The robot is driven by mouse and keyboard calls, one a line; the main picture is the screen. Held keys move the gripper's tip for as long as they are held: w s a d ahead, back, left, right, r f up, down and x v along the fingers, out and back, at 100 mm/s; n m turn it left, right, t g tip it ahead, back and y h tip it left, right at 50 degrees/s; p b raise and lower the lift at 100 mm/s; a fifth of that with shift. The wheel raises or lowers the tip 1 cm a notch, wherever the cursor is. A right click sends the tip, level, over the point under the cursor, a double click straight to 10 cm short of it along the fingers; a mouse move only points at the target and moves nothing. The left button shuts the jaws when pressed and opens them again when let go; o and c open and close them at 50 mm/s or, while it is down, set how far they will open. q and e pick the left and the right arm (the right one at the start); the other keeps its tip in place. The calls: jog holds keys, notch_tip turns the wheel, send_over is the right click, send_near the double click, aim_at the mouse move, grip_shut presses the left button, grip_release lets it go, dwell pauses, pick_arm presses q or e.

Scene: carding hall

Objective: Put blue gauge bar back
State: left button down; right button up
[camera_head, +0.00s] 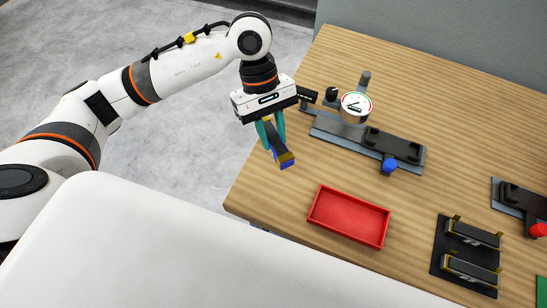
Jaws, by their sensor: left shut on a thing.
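My left gripper (272,140) has teal fingers pointing down and is shut on a dark bar with a blue end, the blue gauge bar (287,161). The bar is tilted in the picture, its blue end toward the lower right. It appears held above the left edge of the wooden table; its exact height I cannot tell. The fingers hide part of it. A black holder (437,256) at the lower right carries two dark bars with gold-coloured brackets (470,234). My right gripper is not in view.
A red tray (345,232) lies empty near the table's front edge. Behind it is a fixture (325,130) with a round dial (355,104) and a blue knob (389,164). A second fixture with a red knob (538,230) is at the right edge. Bare wood (440,115) lies behind them.

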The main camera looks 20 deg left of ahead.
aim_at(281, 147)
pick_arm(q)
jog(key=n, duration=0.2)
jog(key=n+t, duration=0.1)
jog(key=shift+w+d+f+n+h, duration=0.15)
jog(key=shift+d+n+h, duration=0.2)
jog(key=shift+n+h, duration=0.05)
jog(key=f+n, duration=0.1)
jog(key=f, duration=0.1)
jog(key=f+n+t, duration=0.1)
jog(key=f, duration=0.1)
jog(key=w+f+n, duration=0.1)
jog(key=f+n, duration=0.1)
jog(key=shift+d+t, duration=0.4)
notch_tip(281, 147, down, 4)
jog(key=shift+s+r+p, duration=0.1)
jog(key=shift+r+p, duration=0.1)
jog(key=shift+p, duration=0.25)
jog(key=shift+f, duration=0.1)
jog(key=c, duration=1.6)
grip_release()
jog(key=shift+f, duration=0.1)
jog(key=o, duration=0.5)
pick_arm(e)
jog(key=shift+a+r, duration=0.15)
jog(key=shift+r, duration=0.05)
